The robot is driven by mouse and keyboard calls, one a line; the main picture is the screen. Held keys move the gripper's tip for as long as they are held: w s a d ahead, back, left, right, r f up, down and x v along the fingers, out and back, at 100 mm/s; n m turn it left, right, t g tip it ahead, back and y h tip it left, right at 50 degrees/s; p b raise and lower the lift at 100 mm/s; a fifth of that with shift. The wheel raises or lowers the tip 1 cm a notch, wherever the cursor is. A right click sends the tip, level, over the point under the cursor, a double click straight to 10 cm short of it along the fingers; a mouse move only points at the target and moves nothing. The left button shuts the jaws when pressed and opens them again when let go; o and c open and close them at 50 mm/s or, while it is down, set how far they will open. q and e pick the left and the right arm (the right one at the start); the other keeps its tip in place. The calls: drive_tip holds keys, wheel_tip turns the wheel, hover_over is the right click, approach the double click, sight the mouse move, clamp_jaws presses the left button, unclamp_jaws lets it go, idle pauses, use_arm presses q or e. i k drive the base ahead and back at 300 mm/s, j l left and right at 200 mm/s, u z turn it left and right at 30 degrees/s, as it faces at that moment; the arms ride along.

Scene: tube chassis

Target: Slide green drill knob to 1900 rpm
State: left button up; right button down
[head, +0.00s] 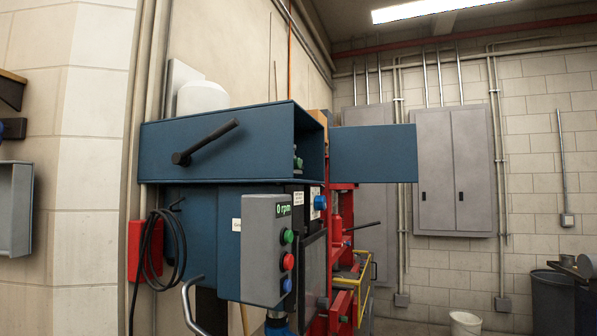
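A blue drill machine (210,145) stands against the wall left of centre. A grey control box (257,255) is on its front lower part. A small display (284,209) on the box reads "0 rpm" in green. Below it a green knob (288,236), a red knob (287,261) and a blue knob (286,285) stand in a column. Another small green part (297,160) shows inside the open end of the blue housing, too small to tell what it is. Neither of my grippers shows in the head view.
A black lever (205,142) sticks out from the blue housing, and a blue door (373,153) stands out to its right. A curved metal handle (187,305) is at the lower left. A black cable (165,250) hangs beside a red box (135,250). Red machine parts stand at the right.

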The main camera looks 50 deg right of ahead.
sight(297, 162)
drive_tip(key=z, duration=1.5)
